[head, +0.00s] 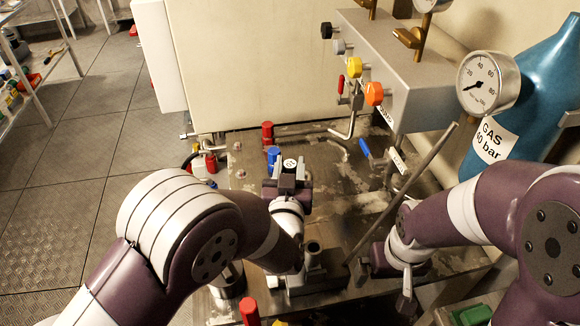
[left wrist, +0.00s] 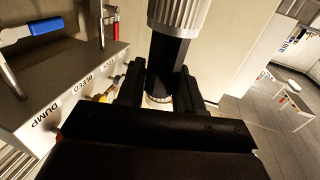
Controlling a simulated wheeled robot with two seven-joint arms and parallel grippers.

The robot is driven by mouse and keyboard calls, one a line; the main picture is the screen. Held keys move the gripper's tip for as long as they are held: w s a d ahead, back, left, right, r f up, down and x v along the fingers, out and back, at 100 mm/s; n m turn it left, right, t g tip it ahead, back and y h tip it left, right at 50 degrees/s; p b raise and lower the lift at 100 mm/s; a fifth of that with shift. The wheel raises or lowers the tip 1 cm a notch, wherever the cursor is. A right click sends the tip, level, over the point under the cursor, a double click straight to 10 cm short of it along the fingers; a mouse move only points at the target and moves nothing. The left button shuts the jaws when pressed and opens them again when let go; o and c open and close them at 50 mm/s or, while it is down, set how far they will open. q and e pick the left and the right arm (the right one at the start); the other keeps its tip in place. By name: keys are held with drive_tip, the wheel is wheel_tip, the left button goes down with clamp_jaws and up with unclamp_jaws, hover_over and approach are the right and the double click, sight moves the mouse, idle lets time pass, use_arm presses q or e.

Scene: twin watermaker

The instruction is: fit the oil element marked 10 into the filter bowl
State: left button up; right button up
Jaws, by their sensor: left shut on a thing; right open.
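My left gripper (head: 288,184) is shut on an element with a round white top (head: 290,163) that bears a small dark mark, too small to read surely. In the left wrist view its pale ribbed part (left wrist: 180,14) and dark narrower part (left wrist: 165,65) show between the black fingers (left wrist: 160,88). It is held above the metal bench. My right gripper (head: 368,270) is open, low beside a slanted metal rod (head: 405,188); contact is unclear. A round metal vessel (head: 228,283), partly hidden by my left arm, may be the filter bowl; I cannot tell.
The wet metal bench (head: 335,185) has red (head: 267,131) and blue (head: 273,154) handles near the held element. A grey valve panel (head: 400,85) with coloured knobs stands behind, beside a gauge (head: 488,82) and blue gas bottle (head: 535,85). A metal block with an upright tube (head: 313,250) sits in front.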

use_arm(q)
drive_tip(key=shift+f, duration=0.25)
drive_tip(key=shift+r, duration=0.1)
drive_tip(key=shift+r, duration=0.2)
drive_tip(key=shift+w, duration=0.1)
idle(1.5)
drive_tip(key=shift+f+b, duration=0.2)
drive_tip(key=shift+b, duration=0.2)
